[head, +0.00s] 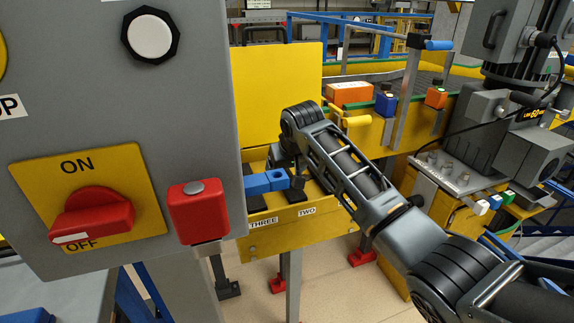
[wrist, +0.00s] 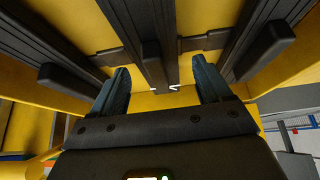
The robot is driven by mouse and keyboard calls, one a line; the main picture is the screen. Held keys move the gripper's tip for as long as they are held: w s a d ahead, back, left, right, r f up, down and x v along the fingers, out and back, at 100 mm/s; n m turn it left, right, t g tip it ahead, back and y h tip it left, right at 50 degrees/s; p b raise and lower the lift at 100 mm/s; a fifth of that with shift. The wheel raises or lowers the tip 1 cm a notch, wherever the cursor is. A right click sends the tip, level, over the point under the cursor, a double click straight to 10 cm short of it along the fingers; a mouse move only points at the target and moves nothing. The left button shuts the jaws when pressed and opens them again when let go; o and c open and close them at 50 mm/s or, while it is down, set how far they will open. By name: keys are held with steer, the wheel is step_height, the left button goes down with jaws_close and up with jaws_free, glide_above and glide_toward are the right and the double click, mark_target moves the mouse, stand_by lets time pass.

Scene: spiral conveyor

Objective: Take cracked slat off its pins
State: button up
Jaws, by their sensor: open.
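In the wrist view several long dark slats lie side by side on a yellow surface. A middle slat (wrist: 130,18) runs down between the two fingers of my gripper (wrist: 161,76), with a dark block (wrist: 151,58) on it. The fingers are open, one on each side of this slat, with gaps visible; they are not closed on it. I cannot make out a crack on any slat. In the head view my gripper is mostly hidden by my arm, near the yellow panel (head: 290,234) labelled THREE and TWO. Pins are not clearly visible.
A grey control box with a red ON/OFF switch (head: 92,214) and a red block (head: 197,210) stands close at the left. A blue handle (head: 262,183) sits by the labels. An orange box (head: 349,94) lies on the conveyor behind. A grey machine (head: 498,140) stands at the right.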

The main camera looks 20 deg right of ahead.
steer(key=shift+w+f, duration=0.15)
steer(key=shift+f, duration=0.1)
steer(key=c, duration=1.3)
